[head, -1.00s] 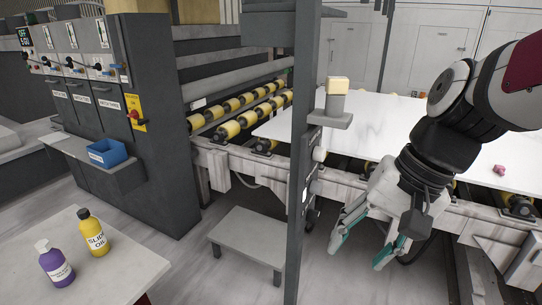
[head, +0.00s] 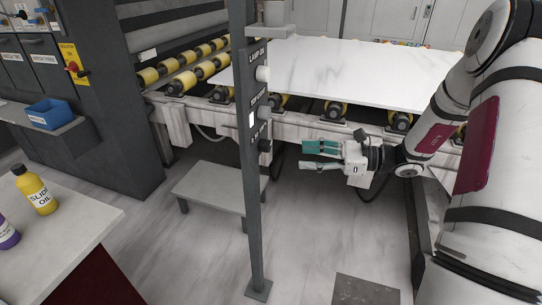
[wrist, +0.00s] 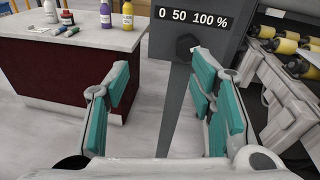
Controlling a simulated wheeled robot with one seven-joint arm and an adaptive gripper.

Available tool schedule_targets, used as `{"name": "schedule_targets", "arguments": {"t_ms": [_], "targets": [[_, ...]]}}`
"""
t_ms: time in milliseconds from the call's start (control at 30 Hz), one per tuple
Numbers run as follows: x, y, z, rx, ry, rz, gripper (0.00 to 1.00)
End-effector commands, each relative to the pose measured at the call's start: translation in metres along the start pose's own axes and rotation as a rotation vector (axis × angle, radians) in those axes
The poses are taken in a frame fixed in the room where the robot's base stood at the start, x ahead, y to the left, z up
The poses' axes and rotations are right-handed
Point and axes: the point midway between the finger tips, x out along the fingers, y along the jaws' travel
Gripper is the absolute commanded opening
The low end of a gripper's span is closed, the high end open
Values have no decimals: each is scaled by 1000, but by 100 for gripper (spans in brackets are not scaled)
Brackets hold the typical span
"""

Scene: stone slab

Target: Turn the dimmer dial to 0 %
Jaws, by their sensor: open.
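The dimmer dial is a dark knob (wrist: 187,46) under a "0 50 100 %" scale (wrist: 192,18) on a grey post, ahead of my gripper in the wrist view. Its pointer direction is too dark to tell. In the head view a dark knob (head: 265,146) stands out from the right side of the post (head: 250,200), seen from the side. My gripper (head: 308,156) is open and empty, its teal fingers pointing left at that knob with a gap between. In the wrist view the open fingers (wrist: 162,88) frame the post's lower part.
The post also bears a pale knob (head: 263,74) and a white switch (head: 252,120) above. A grey step (head: 218,185) stands behind the post. The roller conveyor carries a white slab (head: 350,75). A table with bottles (head: 36,190) is at left. The floor below my gripper is clear.

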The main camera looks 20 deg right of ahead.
Motion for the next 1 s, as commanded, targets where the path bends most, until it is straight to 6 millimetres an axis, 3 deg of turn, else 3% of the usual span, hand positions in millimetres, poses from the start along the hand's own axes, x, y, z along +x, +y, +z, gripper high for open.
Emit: {"name": "schedule_targets", "arguments": {"t_ms": [33, 133, 367, 1000], "targets": [[-4, -10, -14, 36, -30, -41, 50], [-12, -23, -28, 81, -73, -101, 50], [-10, -31, -34, 106, -98, -135, 50], [100, -46, -24, 105, -96, -131, 50]]}}
